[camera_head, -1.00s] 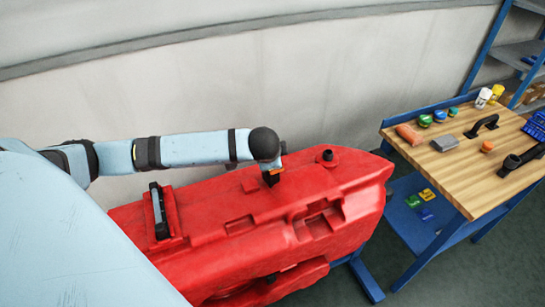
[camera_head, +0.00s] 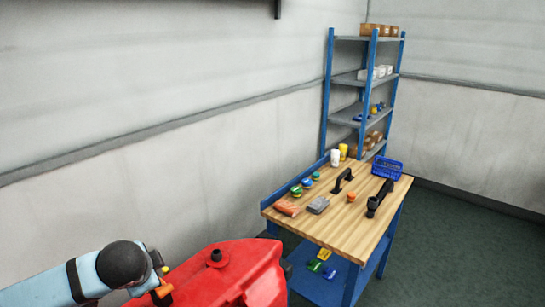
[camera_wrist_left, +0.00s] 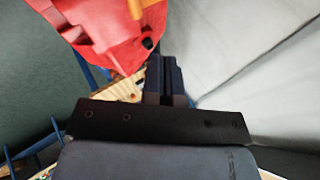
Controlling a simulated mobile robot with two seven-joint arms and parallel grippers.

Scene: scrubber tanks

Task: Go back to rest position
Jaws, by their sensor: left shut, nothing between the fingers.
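The red scrubber tank (camera_head: 235,275) shows at the bottom of the head view, cut off by the lower edge, with a dark cap (camera_head: 216,255) on top. My left arm (camera_head: 85,278) comes in from the lower left, its dark rounded wrist joint beside the tank's near end. The left gripper's fingers are not clear in the head view. In the left wrist view my left gripper (camera_wrist_left: 164,75) is shut and empty, its dark fingers together. The red tank (camera_wrist_left: 105,30) is beyond them at the upper left. My right gripper is not in view.
A wooden-topped workbench (camera_head: 330,222) stands right of the tank, with an orange block (camera_head: 287,208), a grey block (camera_head: 318,205), dark handles and a blue basket (camera_head: 387,167). A blue shelf rack (camera_head: 326,95) stands behind it. Floor at right (camera_head: 450,240) is clear.

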